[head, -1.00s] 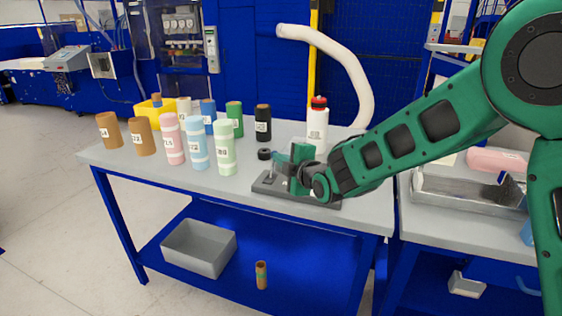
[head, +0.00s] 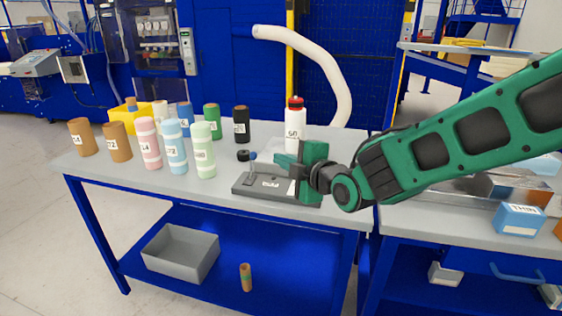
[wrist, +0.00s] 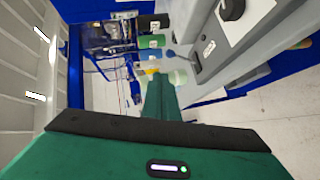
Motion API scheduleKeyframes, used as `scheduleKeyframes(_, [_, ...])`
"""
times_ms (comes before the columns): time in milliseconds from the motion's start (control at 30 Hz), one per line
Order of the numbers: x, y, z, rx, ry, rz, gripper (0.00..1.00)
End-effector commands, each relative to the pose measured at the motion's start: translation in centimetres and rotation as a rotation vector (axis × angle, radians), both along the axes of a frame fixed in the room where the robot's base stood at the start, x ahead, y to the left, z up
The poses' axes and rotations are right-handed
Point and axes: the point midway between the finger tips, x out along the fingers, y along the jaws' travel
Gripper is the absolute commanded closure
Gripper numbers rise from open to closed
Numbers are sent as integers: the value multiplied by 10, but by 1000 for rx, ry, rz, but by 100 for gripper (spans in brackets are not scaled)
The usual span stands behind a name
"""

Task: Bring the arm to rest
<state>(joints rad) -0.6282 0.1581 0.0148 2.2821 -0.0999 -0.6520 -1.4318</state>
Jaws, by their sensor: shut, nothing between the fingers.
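My green arm reaches in from the right of the head view. My gripper (head: 290,166) is shut and empty. It is level with the table top in the picture, just above or in front of the grey fixture (head: 262,184); I cannot tell whether it touches it. In the wrist view the green gripper (wrist: 160,97) points toward several coloured cylinders, and the grey fixture (wrist: 225,45) lies at the upper right. The fingertips are small in both views.
Several labelled foam cylinders (head: 174,145) stand on the left of the table (head: 110,172). A white bottle with a red cap (head: 294,128) stands behind my gripper. A grey bin (head: 180,252) and a small brown cylinder (head: 246,277) are on the lower shelf. A blue box (head: 518,219) is at right.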

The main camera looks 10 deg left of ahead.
Motion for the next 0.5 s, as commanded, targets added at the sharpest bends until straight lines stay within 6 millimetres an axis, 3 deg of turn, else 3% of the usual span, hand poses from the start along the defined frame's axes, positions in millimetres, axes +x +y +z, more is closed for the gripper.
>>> scheduleKeyframes(267, [3, -7, -1, 0, 13, -13, 100])
scheduleKeyframes(367, [11, -33, -4, 1, 69, -65, 100])
scheduleKeyframes(467, [21, -84, -13, 7, 182, -167, 100])
scheduleKeyframes(500, [23, -109, -17, 15, 236, -221, 100])
